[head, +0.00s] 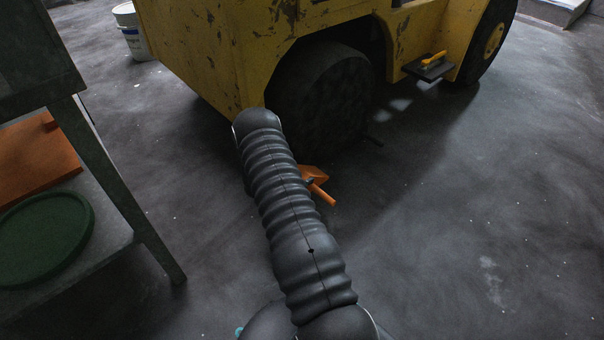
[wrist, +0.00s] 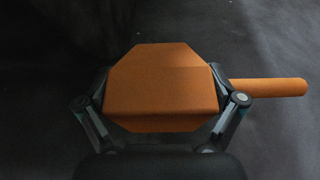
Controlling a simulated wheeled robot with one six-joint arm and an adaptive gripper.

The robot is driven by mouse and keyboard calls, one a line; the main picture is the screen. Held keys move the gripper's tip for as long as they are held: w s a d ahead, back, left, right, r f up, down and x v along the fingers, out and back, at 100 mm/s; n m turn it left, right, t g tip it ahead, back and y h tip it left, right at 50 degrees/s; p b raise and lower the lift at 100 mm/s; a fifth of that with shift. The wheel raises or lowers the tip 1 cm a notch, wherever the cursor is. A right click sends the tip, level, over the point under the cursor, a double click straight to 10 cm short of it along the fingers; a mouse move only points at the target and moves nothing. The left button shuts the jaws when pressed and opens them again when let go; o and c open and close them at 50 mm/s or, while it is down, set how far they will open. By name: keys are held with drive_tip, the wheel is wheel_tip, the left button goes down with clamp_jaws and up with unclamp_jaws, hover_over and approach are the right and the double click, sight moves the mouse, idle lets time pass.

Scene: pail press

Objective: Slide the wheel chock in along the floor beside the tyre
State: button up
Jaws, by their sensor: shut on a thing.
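The orange wheel chock (wrist: 160,85) sits between the two fingers of my gripper (wrist: 162,110) in the wrist view, with its round handle (wrist: 268,88) sticking out to the right. In the head view the chock (head: 313,176) is partly hidden behind my arm, low by the floor on the near side of the dark tyre (head: 330,95). Its handle (head: 322,195) points toward the lower right. My gripper is hidden behind my arm in the head view. I cannot tell whether the chock touches the floor or the tyre.
The yellow vehicle (head: 205,50) stands above the tyre, with a step (head: 430,70) holding a yellow-handled tool. A metal stand with shelf (head: 125,245) is at left, holding a green round lid (head: 45,235). A white pail (head: 130,35) stands behind. The floor at right is clear.

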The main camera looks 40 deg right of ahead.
drive_tip(key=shift+w+f+b, duration=0.3)
drive_tip(key=shift+f+b, duration=0.55)
drive_tip(key=shift+f, duration=0.55)
drive_tip(key=shift+w+f+b, duration=0.35)
drive_tip(key=shift+f+b, duration=0.55)
drive_tip(key=shift+f, duration=0.45)
drive_tip(key=shift+w+f+b, duration=0.3)
drive_tip(key=shift+f+b, duration=0.55)
drive_tip(key=shift+f, duration=0.55)
drive_tip(key=shift+w+a+b, duration=0.1)
drive_tip(key=shift+w+b, duration=0.4)
drive_tip(key=shift+w, duration=0.7)
drive_tip(key=shift+w+a+f, duration=0.1)
drive_tip(key=shift+w+a, duration=0.1)
drive_tip(key=shift+w, duration=1.85)
drive_tip(key=shift+w+a, duration=0.15)
drive_tip(key=shift+w, duration=1.85)
drive_tip(key=shift+f, duration=0.55)
drive_tip(key=o, duration=1.5)
drive_tip(key=shift+c, duration=0.2)
drive_tip(key=shift+f, duration=0.15)
drive_tip(key=w+v, duration=0.1)
drive_tip(key=v, duration=1.1)
drive_tip(key=shift+s, duration=0.45)
